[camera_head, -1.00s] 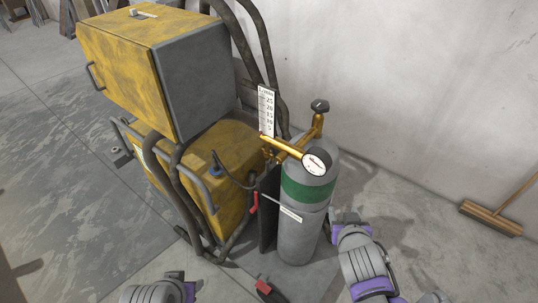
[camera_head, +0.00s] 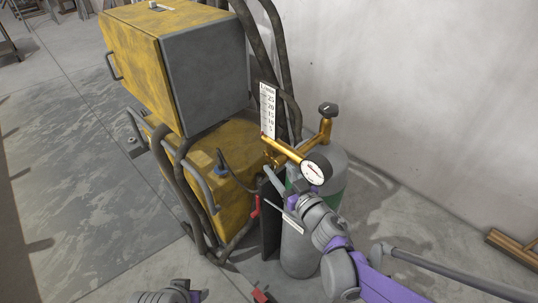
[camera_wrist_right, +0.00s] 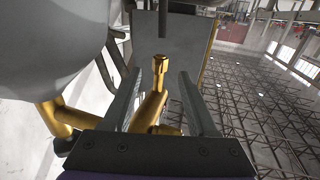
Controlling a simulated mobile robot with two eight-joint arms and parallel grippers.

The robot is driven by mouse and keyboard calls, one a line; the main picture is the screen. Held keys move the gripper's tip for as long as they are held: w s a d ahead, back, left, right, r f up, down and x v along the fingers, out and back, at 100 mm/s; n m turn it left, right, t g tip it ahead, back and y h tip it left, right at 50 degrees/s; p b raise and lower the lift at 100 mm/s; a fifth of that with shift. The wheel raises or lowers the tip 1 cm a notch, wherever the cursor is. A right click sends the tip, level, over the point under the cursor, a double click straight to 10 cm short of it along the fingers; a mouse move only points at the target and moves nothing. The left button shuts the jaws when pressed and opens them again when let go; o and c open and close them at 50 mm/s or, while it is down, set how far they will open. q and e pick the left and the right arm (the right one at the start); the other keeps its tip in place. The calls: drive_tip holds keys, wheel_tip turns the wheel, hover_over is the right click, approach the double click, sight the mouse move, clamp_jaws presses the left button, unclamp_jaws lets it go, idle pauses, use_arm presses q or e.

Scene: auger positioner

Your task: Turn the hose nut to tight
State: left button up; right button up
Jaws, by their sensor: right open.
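The gold regulator (camera_head: 289,150) with its round white gauge (camera_head: 315,169) sits on top of the grey gas cylinder (camera_head: 300,246). In the right wrist view a gold fitting with a small faceted end (camera_wrist_right: 160,66), which looks like the hose nut, stands between my right fingers. My right gripper (camera_wrist_right: 160,88) is open, one finger on each side of the fitting, with gaps showing and no visible contact. In the head view my right gripper (camera_head: 275,176) is just below the regulator; the nut is not clear there. Only a link of my left arm shows at the bottom edge.
A yellow welding machine (camera_head: 237,150) on a cart stands left of the cylinder. A scale card (camera_head: 267,110) stands behind the regulator, and a red lever (camera_head: 255,207) is beside the cylinder.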

sight(269, 153)
drive_tip(key=x, duration=0.6)
drive_tip(key=shift+w, duration=0.15)
drive_tip(key=shift+c, duration=0.3)
clamp_jaws()
